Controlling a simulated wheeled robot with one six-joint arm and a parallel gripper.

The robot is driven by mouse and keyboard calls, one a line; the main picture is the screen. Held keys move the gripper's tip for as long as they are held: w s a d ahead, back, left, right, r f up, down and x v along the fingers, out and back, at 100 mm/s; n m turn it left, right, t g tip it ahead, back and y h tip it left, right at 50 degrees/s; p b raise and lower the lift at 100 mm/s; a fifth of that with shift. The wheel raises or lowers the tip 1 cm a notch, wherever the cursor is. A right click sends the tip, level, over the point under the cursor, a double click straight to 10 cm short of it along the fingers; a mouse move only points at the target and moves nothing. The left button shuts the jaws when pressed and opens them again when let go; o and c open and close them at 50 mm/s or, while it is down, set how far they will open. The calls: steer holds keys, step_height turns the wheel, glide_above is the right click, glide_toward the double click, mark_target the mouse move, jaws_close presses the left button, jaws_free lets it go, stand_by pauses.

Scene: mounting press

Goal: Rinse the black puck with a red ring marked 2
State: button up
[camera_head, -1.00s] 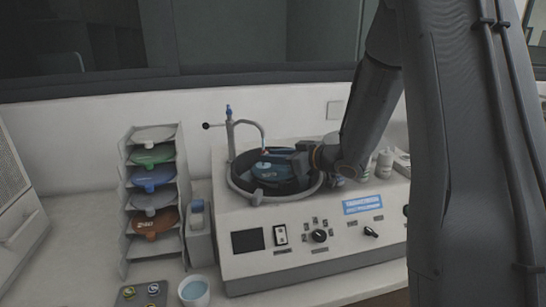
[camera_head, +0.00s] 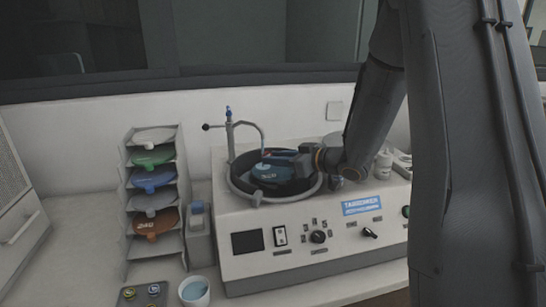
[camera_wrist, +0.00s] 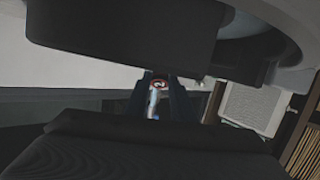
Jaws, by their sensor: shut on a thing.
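My gripper (camera_head: 282,157) reaches in from the right over the polisher's bowl. In the head view only a small red spot at the fingertips shows, close below the spout of the tap (camera_head: 262,136). A pale blue-white streak lies beside the puck in the wrist view; I cannot tell if it is water. A blue disc (camera_head: 268,176) lies in the bowl (camera_head: 238,187) under my gripper.
The polisher (camera_head: 300,262) has a screen and knobs in front. A rack (camera_head: 124,215) of coloured discs stands left. A bottle (camera_head: 198,222), a cup of blue liquid (camera_head: 194,292) and a tray with pucks (camera_head: 130,299) are nearby. Bottles stand behind my arm.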

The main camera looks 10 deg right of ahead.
steer(key=shift+s+a+f+p+v, duration=0.1)
steer(key=shift+p+v, duration=0.35)
steer(key=shift+v, duration=0.5)
steer(key=shift+s+a+f+p+v, duration=0.1)
steer(key=shift+p+v, duration=0.4)
steer(key=shift+v, duration=0.5)
steer(key=shift+s+a+f+p+v, duration=0.1)
steer(key=shift+p+v, duration=0.35)
steer(key=shift+v, duration=0.5)
steer(key=shift+r, duration=0.1)
steer(key=s+r+p, duration=0.1)
steer(key=d+r+p, duration=0.1)
steer(key=r, duration=0.1)
steer(key=s+r+p, duration=0.1)
steer(key=r+p, duration=0.1)
steer(key=shift+s+d, duration=0.3)
steer(key=s+g+h, duration=0.1)
steer(key=g, duration=0.1)
steer(key=s+r+g+h, duration=0.1)
steer(key=g+h, duration=0.1)
steer(key=s+r+g+h, duration=0.1)
steer(key=g+h, duration=0.1)
steer(key=g, duration=0.1)
